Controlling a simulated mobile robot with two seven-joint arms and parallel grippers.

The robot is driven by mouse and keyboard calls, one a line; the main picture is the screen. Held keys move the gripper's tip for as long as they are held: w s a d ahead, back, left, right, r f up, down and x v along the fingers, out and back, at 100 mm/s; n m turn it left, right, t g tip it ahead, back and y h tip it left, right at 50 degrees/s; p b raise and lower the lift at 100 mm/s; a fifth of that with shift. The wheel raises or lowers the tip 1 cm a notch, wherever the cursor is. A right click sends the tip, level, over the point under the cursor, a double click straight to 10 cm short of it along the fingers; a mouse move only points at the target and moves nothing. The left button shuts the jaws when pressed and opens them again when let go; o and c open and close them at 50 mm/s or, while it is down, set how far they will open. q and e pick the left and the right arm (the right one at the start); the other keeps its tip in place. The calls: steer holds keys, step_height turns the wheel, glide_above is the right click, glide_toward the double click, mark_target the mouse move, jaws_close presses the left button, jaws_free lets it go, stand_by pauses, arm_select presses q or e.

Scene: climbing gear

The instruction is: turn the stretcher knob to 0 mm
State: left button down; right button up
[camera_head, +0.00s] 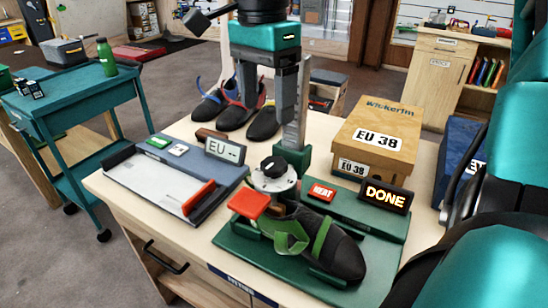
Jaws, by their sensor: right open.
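The stretcher (225,245) is a green base on the bench holding a dark shoe (340,250) with a green strap. Its black knob (273,167) sits on a white round dial (275,183) at the near end of a green post. The dial marks are too small to read. My right gripper (268,122) has a teal body and two grey fingers pointing down. It is open and empty, above the knob and apart from it. My left gripper is not in view.
A red pad (249,204) stands beside the dial. A red HEAT button (321,192) and a lit DONE sign (386,196) are on the base. My arm fills the right edge.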

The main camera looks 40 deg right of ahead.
mark_target(274, 163)
steer(key=f+m, duration=0.3)
steer(key=f, duration=0.1)
steer(key=d+f+m+b, duration=0.1)
steer(key=f+m, duration=0.3)
steer(key=f+m+b, duration=0.1)
steer(key=f+m, duration=0.3)
steer(key=shift+d+t, duration=0.3)
steer(key=shift+d, duration=0.1)
